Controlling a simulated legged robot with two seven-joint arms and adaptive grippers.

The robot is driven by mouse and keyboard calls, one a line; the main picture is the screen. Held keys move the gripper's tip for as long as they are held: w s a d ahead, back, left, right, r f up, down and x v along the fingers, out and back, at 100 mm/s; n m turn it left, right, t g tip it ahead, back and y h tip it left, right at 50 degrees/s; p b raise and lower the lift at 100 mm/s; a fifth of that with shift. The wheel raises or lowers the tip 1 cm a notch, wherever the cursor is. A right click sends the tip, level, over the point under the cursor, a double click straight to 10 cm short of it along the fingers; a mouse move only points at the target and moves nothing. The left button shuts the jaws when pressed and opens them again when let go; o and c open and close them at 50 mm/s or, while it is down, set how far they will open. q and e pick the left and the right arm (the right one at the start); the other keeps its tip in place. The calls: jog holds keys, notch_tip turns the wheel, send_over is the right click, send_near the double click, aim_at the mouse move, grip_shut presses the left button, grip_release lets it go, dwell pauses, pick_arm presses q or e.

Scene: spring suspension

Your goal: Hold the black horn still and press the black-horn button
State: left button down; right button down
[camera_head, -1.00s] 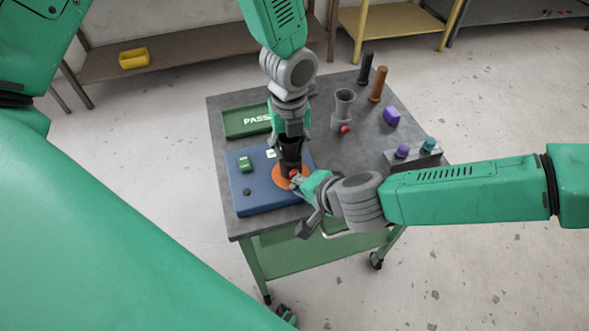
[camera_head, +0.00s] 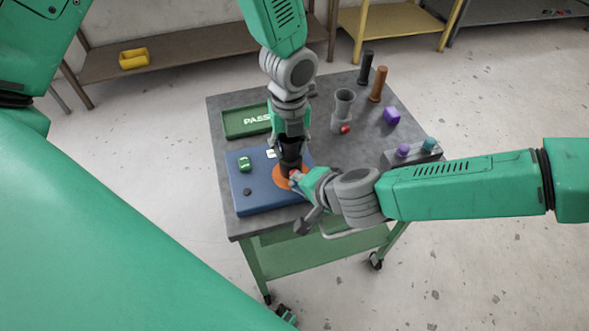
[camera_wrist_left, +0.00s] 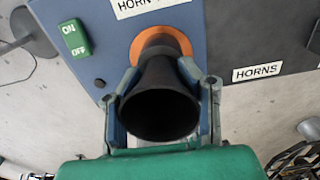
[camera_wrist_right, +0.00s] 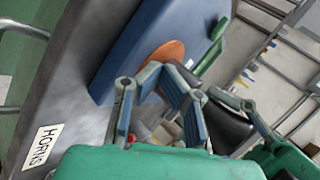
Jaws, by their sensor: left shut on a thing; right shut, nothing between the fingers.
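The black horn (camera_head: 290,157) stands upright on the orange disc (camera_head: 277,177) of the blue board. My left gripper (camera_head: 289,138) is shut around the horn; the left wrist view shows a finger on each side of its wide mouth (camera_wrist_left: 160,105). My right gripper (camera_head: 297,182) is shut and empty, its fingertips low beside the horn's base on the right. In the right wrist view the fingertips (camera_wrist_right: 167,78) lie in front of the orange disc.
The blue board (camera_head: 240,202) has a green ON/OFF switch (camera_head: 245,164) and a dark knob (camera_head: 247,191). A green PASS tray (camera_head: 235,128) lies behind. A grey horn (camera_head: 343,110) with a red button stands behind right. Black and orange cylinders and a purple block stand further right.

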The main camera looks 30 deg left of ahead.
jog(key=shift+w+a, duration=0.35)
dwell(0.9)
pick_arm(q)
jog(key=shift+d, duration=0.1)
pick_arm(e)
jog(key=shift+d, duration=0.1)
jog(key=shift+s+d+r, duration=0.1)
jog(key=shift+s+d, duration=0.5)
jog(key=s+d, duration=0.1)
jog(key=d, duration=0.1)
jog(key=s+d, duration=0.1)
jog(key=s, duration=0.1)
jog(key=shift+s+d+r, duration=0.1)
jog(key=shift+s+d, duration=0.1)
jog(key=shift+d, duration=0.2)
dwell(0.5)
pick_arm(q)
jog(key=c, duration=1)
grip_release()
jog(key=shift+r, duration=0.1)
